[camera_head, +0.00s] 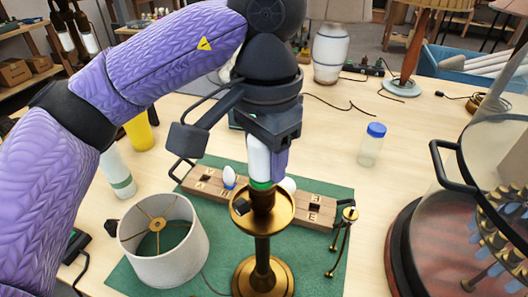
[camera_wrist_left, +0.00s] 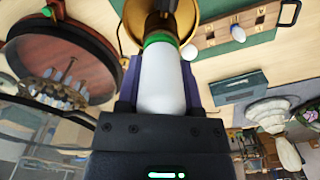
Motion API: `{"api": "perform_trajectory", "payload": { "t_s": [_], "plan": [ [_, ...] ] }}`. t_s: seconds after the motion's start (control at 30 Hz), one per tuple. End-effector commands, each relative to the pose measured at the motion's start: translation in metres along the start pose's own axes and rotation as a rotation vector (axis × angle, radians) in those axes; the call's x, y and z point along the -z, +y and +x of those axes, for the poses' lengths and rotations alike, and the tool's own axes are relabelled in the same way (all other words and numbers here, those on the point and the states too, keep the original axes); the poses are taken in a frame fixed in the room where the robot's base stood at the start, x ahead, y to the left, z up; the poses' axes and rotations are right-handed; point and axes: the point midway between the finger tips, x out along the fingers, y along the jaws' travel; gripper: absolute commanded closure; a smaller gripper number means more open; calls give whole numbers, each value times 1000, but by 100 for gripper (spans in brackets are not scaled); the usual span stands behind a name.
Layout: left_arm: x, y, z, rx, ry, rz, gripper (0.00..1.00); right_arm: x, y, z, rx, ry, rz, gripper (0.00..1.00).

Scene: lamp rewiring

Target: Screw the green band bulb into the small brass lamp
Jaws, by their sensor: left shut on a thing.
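My left gripper (camera_head: 266,168) is shut on the green band bulb (camera_head: 258,157), a long white bulb held upright with its green band at the lower end. The small brass lamp (camera_head: 262,248) stands on the green mat, directly below the bulb. The bulb's base is at the lamp's dark socket, above the round brass dish. How far it is seated is hidden. In the left wrist view the bulb (camera_wrist_left: 162,88) lies between the fingers, with its green band against the socket in front of the brass dish (camera_wrist_left: 128,38). My right gripper is not in view.
A wooden block with holes (camera_head: 208,184) holds a blue-banded bulb (camera_head: 229,177) behind the lamp. A white lampshade (camera_head: 190,262) lies left of the lamp on the green mat (camera_head: 310,270). A blue-capped jar (camera_head: 371,146) stands right. A glass dome on a wooden base (camera_head: 402,262) fills the right edge.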

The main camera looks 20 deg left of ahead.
Motion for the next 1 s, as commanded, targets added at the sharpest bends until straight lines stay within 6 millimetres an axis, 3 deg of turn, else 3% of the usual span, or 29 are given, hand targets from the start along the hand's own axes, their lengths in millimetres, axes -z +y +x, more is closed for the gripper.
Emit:
{"api": "perform_trajectory", "payload": {
  "t_s": [0.17, 0.2, 0.37, 0.4, 0.63, 0.83, 1.0],
  "plan": [
    [0, 0, 0, -1, -1, 12, 100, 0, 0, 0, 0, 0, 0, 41],
    [0, 0, 0, -1, -1, 12, 49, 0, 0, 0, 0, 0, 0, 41],
    [0, 0, 0, -1, -1, 10, 15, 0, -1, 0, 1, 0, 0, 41],
    [0, 0, 0, 0, -1, 10, 12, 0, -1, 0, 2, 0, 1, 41],
    [0, 0, 0, 0, 0, -34, 12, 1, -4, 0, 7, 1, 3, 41],
    [-1, -3, 0, 0, 0, -540, 12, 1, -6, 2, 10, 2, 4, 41],
    [-2, -4, 0, 0, 0, -754, 12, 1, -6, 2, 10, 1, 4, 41]
  ]
}}
